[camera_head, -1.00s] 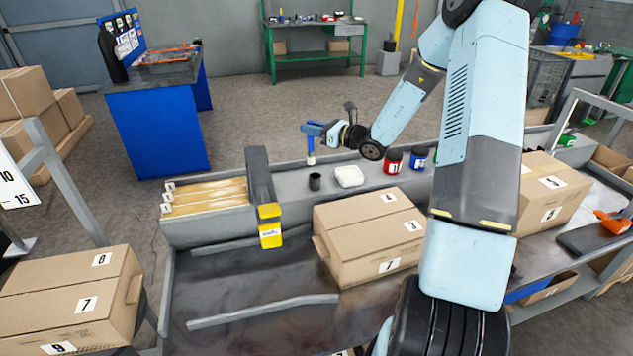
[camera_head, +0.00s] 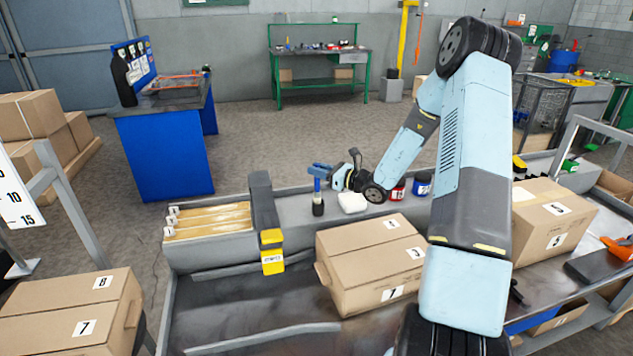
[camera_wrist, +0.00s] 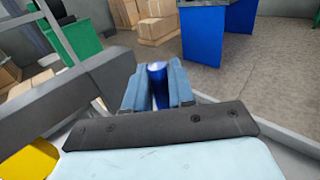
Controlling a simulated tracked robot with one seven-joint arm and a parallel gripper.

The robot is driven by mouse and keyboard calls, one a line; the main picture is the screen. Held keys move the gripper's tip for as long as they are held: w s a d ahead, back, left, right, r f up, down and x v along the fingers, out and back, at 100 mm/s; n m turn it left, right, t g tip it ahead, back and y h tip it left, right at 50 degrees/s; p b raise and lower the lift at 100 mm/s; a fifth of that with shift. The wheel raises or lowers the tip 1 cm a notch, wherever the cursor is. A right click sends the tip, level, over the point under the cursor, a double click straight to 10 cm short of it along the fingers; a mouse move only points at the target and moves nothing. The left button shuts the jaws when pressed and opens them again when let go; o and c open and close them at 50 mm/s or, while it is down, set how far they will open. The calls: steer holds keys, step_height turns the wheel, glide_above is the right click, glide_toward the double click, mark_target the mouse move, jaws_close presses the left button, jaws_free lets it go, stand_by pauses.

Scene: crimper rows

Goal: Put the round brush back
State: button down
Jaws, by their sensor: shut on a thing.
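My gripper (camera_head: 319,170) is shut on the round brush (camera_head: 317,186), which has a blue handle and hangs upright below the jaws. The brush's lower end is at the small black cup (camera_head: 318,208) on the grey ledge. I cannot tell from this angle whether the tip is inside the cup or just in front of or behind it. In the wrist view, the blue handle (camera_wrist: 157,72) shows between the two light-blue fingers. The brush's lower part is hidden there.
A white container (camera_head: 352,203) stands right of the cup, with red (camera_head: 397,191) and blue (camera_head: 422,185) jars beyond it. A grey post with a yellow part (camera_head: 271,252) rises to the left. A cardboard box (camera_head: 370,265) stands in front.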

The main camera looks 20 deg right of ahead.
mark_target(318, 191)
steer(key=shift+s+f, duration=0.15)
steer(key=shift+f, duration=1.7)
steer(key=c, duration=1.3)
jaws_free()
steer(key=shift+f, duration=0.1)
steer(key=o, duration=0.4)
steer(key=shift+c, duration=0.2)
